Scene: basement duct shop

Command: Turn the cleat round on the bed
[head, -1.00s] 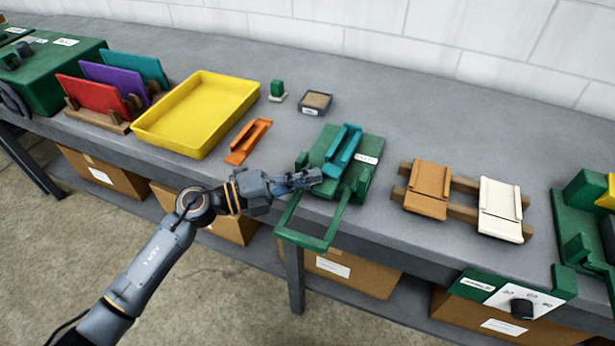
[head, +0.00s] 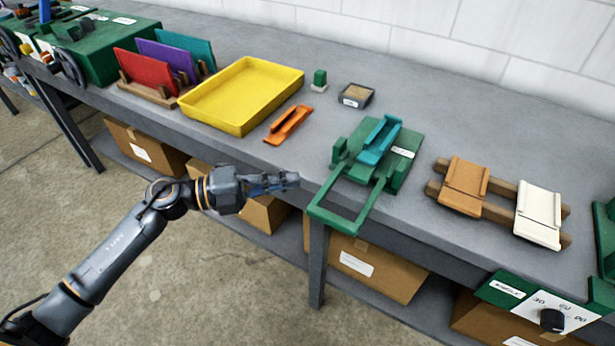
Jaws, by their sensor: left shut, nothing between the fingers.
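A teal cleat (head: 379,142) lies on the bed of a green fixture (head: 400,170) on the bench. The fixture's green frame-shaped handle (head: 345,220) sticks out over the bench's front edge. The cleat lies lengthwise from front to back, leaning a little right at its far end. My left gripper (head: 292,179) is shut and empty, in front of the bench edge, left of the handle and apart from fixture and cleat. My right gripper is not in view.
An orange cleat-like piece (head: 288,125) lies left of the fixture, with a yellow tray (head: 240,95) beyond it. Brown (head: 465,187) and white (head: 539,214) pieces rest on wooden rails at right. A small dark box (head: 356,95) stands behind.

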